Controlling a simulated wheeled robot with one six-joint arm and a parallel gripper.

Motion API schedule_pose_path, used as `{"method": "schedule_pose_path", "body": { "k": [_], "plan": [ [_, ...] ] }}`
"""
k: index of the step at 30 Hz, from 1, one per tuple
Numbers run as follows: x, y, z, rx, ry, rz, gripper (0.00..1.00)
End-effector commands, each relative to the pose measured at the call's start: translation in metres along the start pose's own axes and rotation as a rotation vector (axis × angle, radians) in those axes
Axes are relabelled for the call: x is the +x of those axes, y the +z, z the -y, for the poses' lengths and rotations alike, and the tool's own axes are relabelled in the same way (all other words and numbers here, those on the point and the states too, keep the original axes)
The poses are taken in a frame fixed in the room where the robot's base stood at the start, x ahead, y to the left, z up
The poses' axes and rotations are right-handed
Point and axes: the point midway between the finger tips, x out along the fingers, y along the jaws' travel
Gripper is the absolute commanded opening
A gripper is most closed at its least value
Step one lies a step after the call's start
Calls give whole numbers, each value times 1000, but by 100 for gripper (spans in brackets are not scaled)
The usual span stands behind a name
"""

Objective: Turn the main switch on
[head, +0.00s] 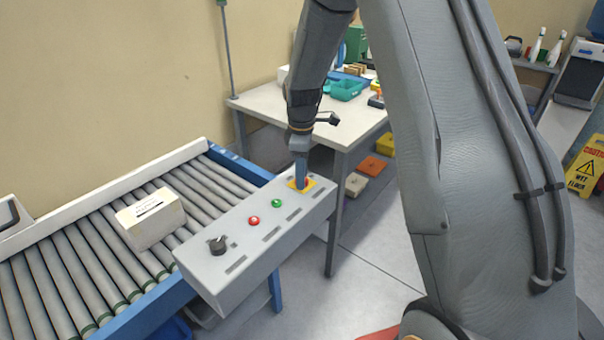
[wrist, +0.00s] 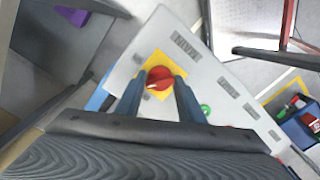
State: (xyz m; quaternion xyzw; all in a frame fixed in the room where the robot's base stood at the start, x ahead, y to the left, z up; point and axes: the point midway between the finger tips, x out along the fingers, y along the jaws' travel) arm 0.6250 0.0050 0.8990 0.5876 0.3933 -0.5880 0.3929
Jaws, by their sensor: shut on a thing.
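The main switch (wrist: 158,78) is a red rotary knob on a yellow square plate at the far end of a grey control box (head: 228,267). In the head view, only a little red and the yellow plate (head: 312,184) show around my gripper (head: 301,183). My gripper points down over the switch. In the wrist view, my gripper's two fingers (wrist: 156,90) stand on either side of the red knob and are shut on it. The box also carries a green button (head: 277,203), a red button (head: 254,220) and a black selector knob (head: 217,244).
A roller conveyor (head: 62,262) with a white carton (head: 150,219) on it lies left of the box. A white table (head: 262,105) with teal trays (head: 345,90) stands behind. A yellow wet-floor sign (head: 588,165) stands at the right. The floor right of the box is partly clear.

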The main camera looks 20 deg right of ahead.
Motion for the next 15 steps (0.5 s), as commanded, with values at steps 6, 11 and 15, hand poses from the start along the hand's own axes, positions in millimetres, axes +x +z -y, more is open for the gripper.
{"method": "schedule_pose_path", "body": {
  "k": [6, 11, 15],
  "plan": [
    [-1, 0, 0, 203, 1, 0, 13],
    [-1, 0, -1, 355, 2, -1, 13],
    [-1, 0, -1, 487, 2, -1, 13]
  ]
}}
